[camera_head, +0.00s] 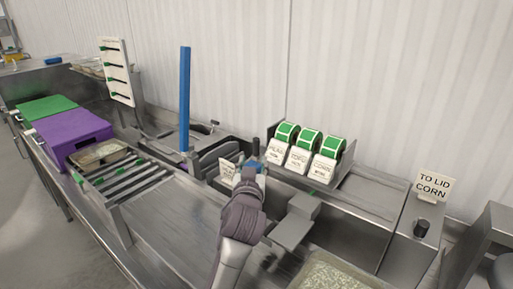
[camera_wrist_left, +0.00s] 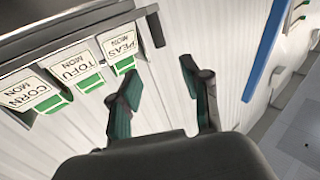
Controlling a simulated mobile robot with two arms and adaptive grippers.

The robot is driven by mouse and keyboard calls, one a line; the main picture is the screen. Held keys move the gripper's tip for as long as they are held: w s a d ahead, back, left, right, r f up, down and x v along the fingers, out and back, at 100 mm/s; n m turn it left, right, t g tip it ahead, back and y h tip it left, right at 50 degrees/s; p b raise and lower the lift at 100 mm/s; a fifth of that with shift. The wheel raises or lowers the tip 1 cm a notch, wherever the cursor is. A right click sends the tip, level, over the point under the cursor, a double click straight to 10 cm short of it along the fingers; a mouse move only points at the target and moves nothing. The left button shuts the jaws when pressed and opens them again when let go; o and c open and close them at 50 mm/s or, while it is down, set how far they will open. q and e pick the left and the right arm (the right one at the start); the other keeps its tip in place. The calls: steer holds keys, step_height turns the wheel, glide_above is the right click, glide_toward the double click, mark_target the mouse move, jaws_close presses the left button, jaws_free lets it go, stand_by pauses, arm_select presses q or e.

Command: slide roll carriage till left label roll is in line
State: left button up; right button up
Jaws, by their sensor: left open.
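Three green-and-white label rolls sit side by side on the roll carriage (camera_head: 345,165) at the back of the bench. The left label roll (camera_head: 284,134) shows a PEAS MON label in the left wrist view (camera_wrist_left: 120,48). The middle roll (camera_head: 308,140) reads TOFU MON and the right roll (camera_head: 330,147) CORN MON. My left gripper (camera_head: 252,166) is in front and left of the rolls. In the left wrist view its two fingers (camera_wrist_left: 160,76) are apart with nothing between them. A dark upright piece (camera_wrist_left: 154,27) stands just beyond the fingertips, apart from them. My right gripper is out of view.
A TO LID CORN sign (camera_head: 435,185) stands at the right. A blue post (camera_head: 185,98) rises left of my gripper, and a small white sign (camera_head: 228,171) is close beside it. A grey plate (camera_head: 291,231) juts out below the rolls. Purple and green boxes are far left.

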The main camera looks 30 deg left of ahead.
mark_target(256, 140)
arm_select(q)
steer(key=p+x, duration=0.3)
steer(key=x, duration=0.9)
steer(key=shift+w+a+r+p, duration=0.1)
steer(key=shift+w+a+p, duration=0.1)
steer(key=shift+p, duration=0.2)
steer(key=shift+w+a, duration=0.25)
steer(key=shift+w, duration=0.25)
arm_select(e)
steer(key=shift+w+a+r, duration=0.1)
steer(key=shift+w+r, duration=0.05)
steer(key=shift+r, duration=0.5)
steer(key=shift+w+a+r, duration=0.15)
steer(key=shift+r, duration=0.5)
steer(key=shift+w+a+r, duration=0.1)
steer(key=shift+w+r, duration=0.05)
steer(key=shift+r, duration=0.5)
arm_select(q)
jaws_close()
